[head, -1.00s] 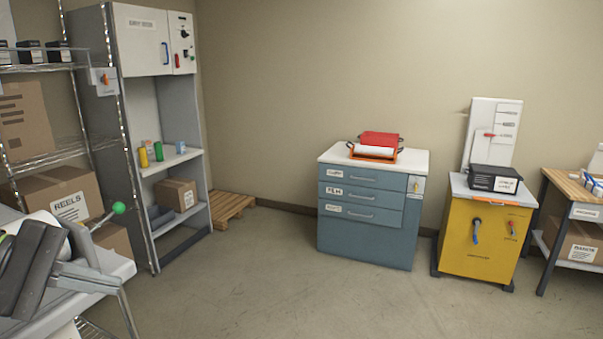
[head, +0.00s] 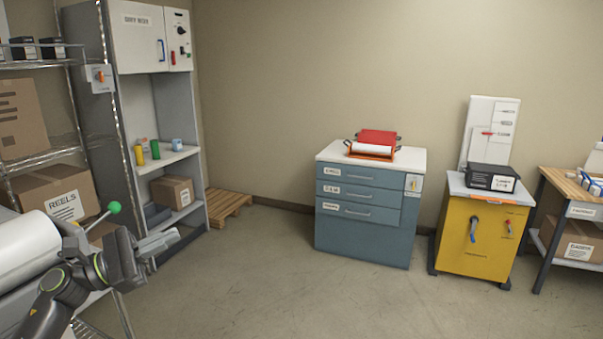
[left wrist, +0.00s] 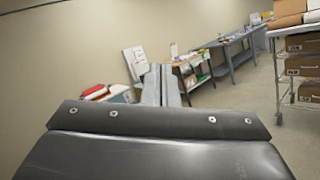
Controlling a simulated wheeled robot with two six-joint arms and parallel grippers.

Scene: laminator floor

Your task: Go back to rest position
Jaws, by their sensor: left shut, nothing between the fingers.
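My left gripper (head: 160,242) reaches in from the lower left in the head view, in front of the shelving and cabinet. Its grey fingers are closed together with nothing between them. In the left wrist view the shut fingers (left wrist: 161,86) point out into the room and touch nothing. My right gripper is in neither view.
A machine with a white roll (head: 25,245) and green-knobbed lever (head: 114,207) stands close by my left arm. A tall grey cabinet (head: 187,110), blue drawer unit (head: 362,238), yellow cabinet (head: 478,240) and wooden-topped bench (head: 570,184) line the wall. The middle floor is clear.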

